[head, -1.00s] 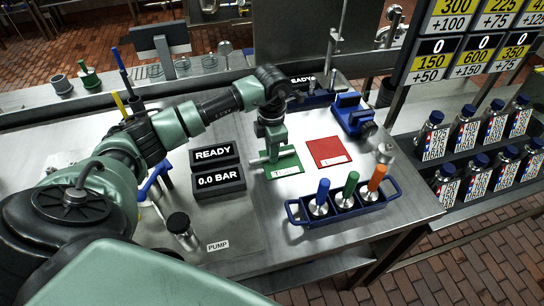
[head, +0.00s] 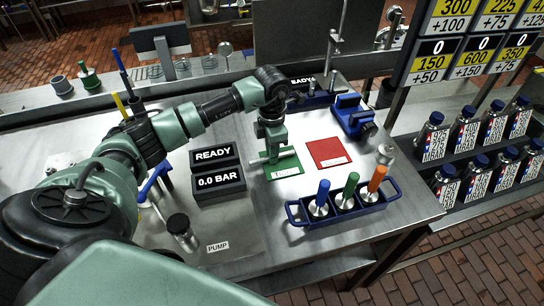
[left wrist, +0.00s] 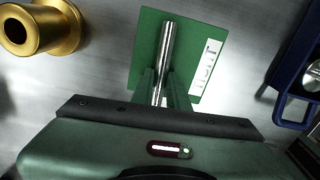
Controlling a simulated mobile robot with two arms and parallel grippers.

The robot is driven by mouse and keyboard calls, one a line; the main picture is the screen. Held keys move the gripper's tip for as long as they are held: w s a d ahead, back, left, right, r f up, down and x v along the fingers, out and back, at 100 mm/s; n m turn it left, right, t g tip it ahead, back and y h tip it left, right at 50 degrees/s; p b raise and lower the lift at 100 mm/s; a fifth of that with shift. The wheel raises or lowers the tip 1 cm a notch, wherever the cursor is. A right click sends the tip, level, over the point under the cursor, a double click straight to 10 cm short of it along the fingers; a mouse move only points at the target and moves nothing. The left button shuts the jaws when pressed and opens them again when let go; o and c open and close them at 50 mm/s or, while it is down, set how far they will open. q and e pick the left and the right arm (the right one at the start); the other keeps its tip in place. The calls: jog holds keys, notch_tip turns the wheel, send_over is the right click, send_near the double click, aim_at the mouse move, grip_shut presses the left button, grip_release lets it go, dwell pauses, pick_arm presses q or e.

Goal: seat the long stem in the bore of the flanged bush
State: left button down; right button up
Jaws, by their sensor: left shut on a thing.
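The long stem is a plain steel rod (left wrist: 166,45). My left gripper (left wrist: 162,86) is shut on it, and it points up the left wrist view over the green mat (left wrist: 205,30). In the head view the stem (head: 288,155) sticks out to the right of my left gripper (head: 273,155), low over the mat. I cannot make out the bush in the head view. My right gripper is not in view.
A blue rack (head: 345,205) with blue, green and orange handled parts stands in front. A red mat (head: 330,152) lies to the right, with a blue vise-like block (head: 352,115) behind. Display boxes (head: 218,182) stand left of the gripper. Bare steel surrounds the mats.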

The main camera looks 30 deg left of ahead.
pick_arm(q)
jog(key=shift+r, duration=0.1)
notch_tip(320, 180, up, 20)
jog(key=b, duration=0.2)
jog(key=s+d+f+m, duration=0.5)
jog(key=s+d+m, duration=0.2)
jog(key=m, duration=0.7)
jog(key=s+d+f+m, duration=0.6)
jog(key=s+d+m, duration=0.15)
jog(key=m, duration=0.75)
jog(key=w+a+r+n, duration=0.5)
jog(key=w+a+n, duration=0.2)
jog(key=n, duration=0.7)
jog(key=w+a+r+n, duration=0.5)
jog(key=w+a+n, duration=0.2)
jog(key=n, duration=0.8)
jog(key=shift+w+a+r, duration=0.25)
jog(key=shift+w+r, duration=0.05)
jog(key=shift+r, duration=0.1)
